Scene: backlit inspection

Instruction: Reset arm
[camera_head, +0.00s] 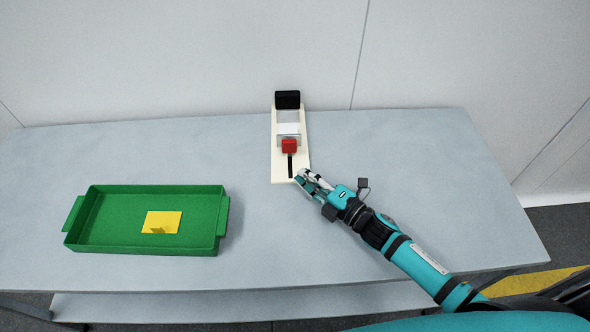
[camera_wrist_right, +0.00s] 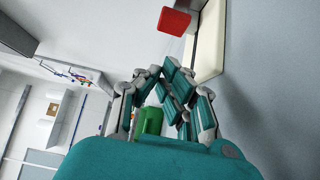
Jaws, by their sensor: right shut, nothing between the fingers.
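My right gripper (camera_head: 306,181) is shut and empty, just off the near right corner of a cream inspection board (camera_head: 280,172). In the right wrist view its fingers (camera_wrist_right: 172,100) are close together with nothing visible between them. On the board stand a red block (camera_head: 289,146), a clear-looking plate (camera_head: 289,130) behind it and a black block (camera_head: 287,99) at the far end. A dark slot (camera_head: 290,166) runs along the board in front of the red block. The red block also shows in the right wrist view (camera_wrist_right: 174,21). My left gripper is out of view.
A green tray (camera_head: 150,190) with a yellow square piece (camera_head: 161,222) inside stands on the left of the grey table (camera_head: 400,150). The table is clear between tray and board and to the right of the board. A wall rises behind it.

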